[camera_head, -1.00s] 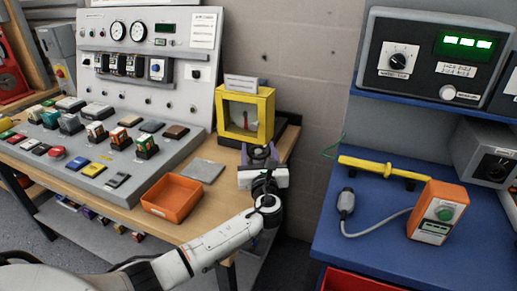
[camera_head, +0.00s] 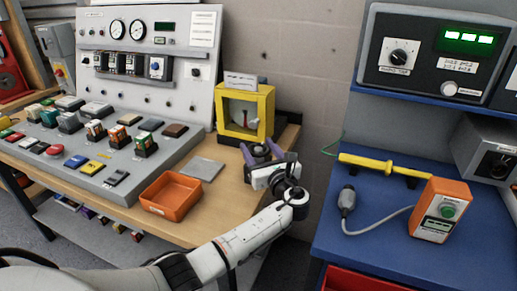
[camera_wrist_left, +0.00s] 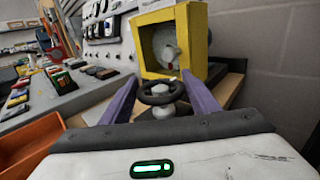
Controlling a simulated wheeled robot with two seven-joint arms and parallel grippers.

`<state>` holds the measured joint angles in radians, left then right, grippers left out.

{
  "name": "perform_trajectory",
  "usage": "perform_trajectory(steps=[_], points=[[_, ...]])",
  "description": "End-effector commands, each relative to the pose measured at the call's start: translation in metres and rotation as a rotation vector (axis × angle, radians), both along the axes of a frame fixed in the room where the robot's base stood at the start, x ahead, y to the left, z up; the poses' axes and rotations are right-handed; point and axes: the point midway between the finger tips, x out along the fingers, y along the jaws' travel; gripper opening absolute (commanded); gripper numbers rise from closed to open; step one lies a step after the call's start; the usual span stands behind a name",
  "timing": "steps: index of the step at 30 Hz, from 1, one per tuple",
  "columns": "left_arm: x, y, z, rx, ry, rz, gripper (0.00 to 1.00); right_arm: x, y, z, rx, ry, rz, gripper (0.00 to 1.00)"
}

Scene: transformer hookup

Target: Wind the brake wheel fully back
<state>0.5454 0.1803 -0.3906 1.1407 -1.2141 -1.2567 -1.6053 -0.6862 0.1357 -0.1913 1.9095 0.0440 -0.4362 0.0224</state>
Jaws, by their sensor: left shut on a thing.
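The brake wheel is a small dark ring-shaped handwheel (camera_wrist_left: 161,92) on a light hub, in front of the yellow-framed box. My left gripper (camera_head: 262,152) has purple fingers, one on each side of the wheel, and is shut on it. In the left wrist view the two fingers (camera_wrist_left: 160,98) flank the rim. In the head view the wheel is mostly hidden by the fingers and wrist. The yellow-framed box (camera_head: 268,112) holds a pale round part with a small red mark. My right gripper is not in view.
An orange tray (camera_head: 172,196) and a flat grey plate (camera_head: 200,169) lie left of my left arm on the wooden bench. The grey control panel (camera_head: 90,160) stands further left. A blue bench (camera_head: 400,240) with a yellow bar (camera_head: 384,165) and an orange box (camera_head: 440,210) is at right.

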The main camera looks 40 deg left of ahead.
Motion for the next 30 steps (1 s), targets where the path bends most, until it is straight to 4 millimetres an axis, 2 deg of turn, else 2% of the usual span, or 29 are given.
perform_trajectory(steps=[1,2,5,13,17,30], points=[[0.000,0.000,0.000,-0.001,-0.001,-0.001,0.33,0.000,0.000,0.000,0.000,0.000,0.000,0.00],[0.000,0.000,0.000,-0.001,-0.001,-0.001,0.59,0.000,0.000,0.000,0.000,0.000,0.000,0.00],[0.000,0.000,0.001,-0.001,-0.001,-0.001,0.74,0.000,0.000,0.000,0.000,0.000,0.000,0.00],[0.000,0.000,0.000,-0.001,-0.001,-0.001,0.74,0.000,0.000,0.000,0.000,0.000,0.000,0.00],[-0.004,-0.008,0.000,-0.001,-0.001,-0.004,0.74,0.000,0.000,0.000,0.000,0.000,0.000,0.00],[-0.048,-0.073,0.000,-0.002,-0.001,-0.004,0.74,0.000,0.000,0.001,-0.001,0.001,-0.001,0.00]])
